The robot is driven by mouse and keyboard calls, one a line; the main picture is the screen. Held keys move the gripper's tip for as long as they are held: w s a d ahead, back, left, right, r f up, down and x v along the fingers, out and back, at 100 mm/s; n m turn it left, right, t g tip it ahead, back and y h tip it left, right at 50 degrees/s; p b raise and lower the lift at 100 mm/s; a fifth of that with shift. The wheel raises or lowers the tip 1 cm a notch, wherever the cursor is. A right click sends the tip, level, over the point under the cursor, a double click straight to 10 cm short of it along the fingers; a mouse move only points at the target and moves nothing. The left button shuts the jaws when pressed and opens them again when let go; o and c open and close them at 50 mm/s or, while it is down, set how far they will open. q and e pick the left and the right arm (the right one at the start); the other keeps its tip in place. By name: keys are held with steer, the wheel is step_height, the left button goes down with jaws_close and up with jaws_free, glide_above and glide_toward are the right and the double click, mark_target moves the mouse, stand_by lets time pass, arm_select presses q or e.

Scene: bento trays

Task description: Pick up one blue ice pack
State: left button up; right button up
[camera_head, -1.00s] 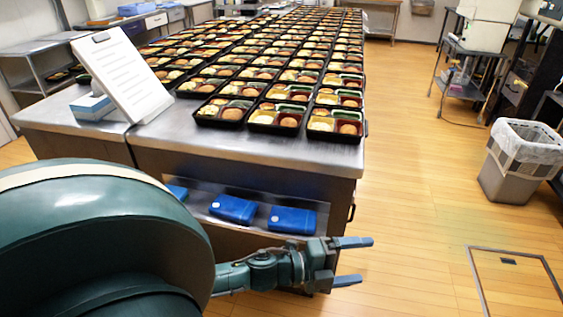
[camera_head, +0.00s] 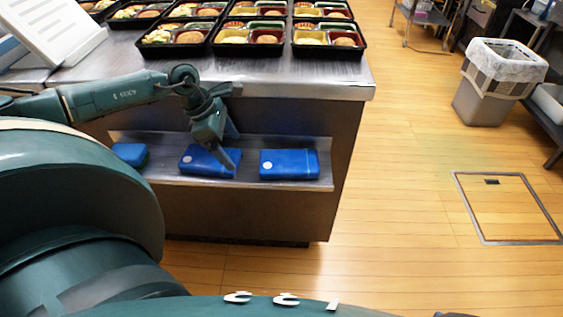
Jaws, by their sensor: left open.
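Three blue ice packs lie on the steel shelf (camera_head: 246,183) under the counter's front edge: a left one (camera_head: 128,154), a middle one (camera_head: 197,164) and a right one (camera_head: 289,164). My left gripper (camera_head: 232,151) points down and is open and empty. Its fingers overlap the right part of the middle pack in the picture. I cannot tell whether they touch it. My right gripper is not in view.
The steel counter (camera_head: 300,83) overhangs the shelf and carries several bento trays (camera_head: 327,37) and a white sheet on a stand (camera_head: 50,25). A grey bin (camera_head: 490,95) stands at the right. The wooden floor between is clear, with a framed hatch (camera_head: 505,210).

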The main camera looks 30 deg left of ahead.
arm_select(q)
glide_above(288, 159)
steer(key=s+a, duration=0.2)
steer(key=shift+w, duration=0.25)
steer(key=shift+x, duration=2.6)
steer(key=shift+r, duration=0.1)
steer(key=shift+c, duration=0.2)
steer(key=shift+w, duration=0.1)
steer(key=c, duration=0.9)
